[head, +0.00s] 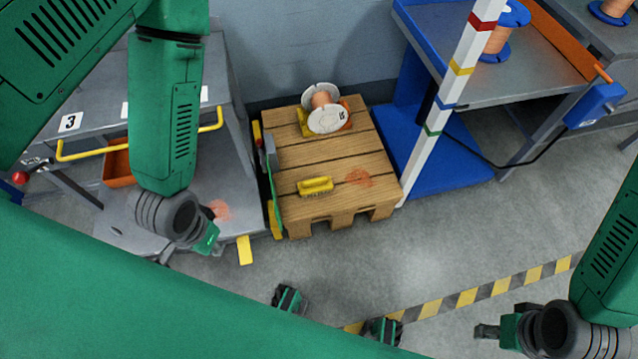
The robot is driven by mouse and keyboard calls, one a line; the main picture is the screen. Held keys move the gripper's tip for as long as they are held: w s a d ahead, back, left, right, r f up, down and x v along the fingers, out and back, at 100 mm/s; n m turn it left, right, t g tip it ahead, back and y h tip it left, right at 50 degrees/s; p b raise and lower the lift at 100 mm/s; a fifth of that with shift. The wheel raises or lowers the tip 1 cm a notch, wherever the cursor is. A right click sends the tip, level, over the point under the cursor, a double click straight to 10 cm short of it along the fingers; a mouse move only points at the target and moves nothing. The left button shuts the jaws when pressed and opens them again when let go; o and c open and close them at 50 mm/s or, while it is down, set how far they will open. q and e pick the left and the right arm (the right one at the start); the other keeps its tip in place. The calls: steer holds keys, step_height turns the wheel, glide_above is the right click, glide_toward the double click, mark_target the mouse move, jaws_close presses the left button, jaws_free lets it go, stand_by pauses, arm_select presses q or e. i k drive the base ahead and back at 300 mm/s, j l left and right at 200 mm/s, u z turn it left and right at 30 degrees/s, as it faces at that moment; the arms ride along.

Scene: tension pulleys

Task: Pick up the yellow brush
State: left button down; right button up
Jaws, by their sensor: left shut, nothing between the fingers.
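The yellow brush (315,186) lies on the front half of a wooden pallet (310,160), left of a reddish smear (359,178). Nothing covers it. My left gripper (206,240) is to the left of the pallet, over the grey surface, apart from the brush. It is shut and empty, and its fingertips are hard to make out. My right gripper (488,331) is at the lower right over the floor, far from the brush. Its fingers are too small and dark to tell open from shut.
A copper spool with white flanges (329,121) sits at the pallet's back. Green and yellow parts stand along its left edge. A striped pole (453,90) and blue-framed table (465,75) are to the right. A grey workbench (90,110) is left.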

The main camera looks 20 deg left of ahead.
mark_target(320, 185)
steer(key=u, duration=0.5)
steer(key=k+l+u, duration=0.15)
steer(key=u, duration=0.2)
steer(key=k+l+u, duration=0.1)
steer(key=u, duration=0.2)
steer(key=k+l, duration=0.15)
steer(key=k, duration=0.3)
steer(key=k+l, duration=0.15)
steer(key=k, duration=0.25)
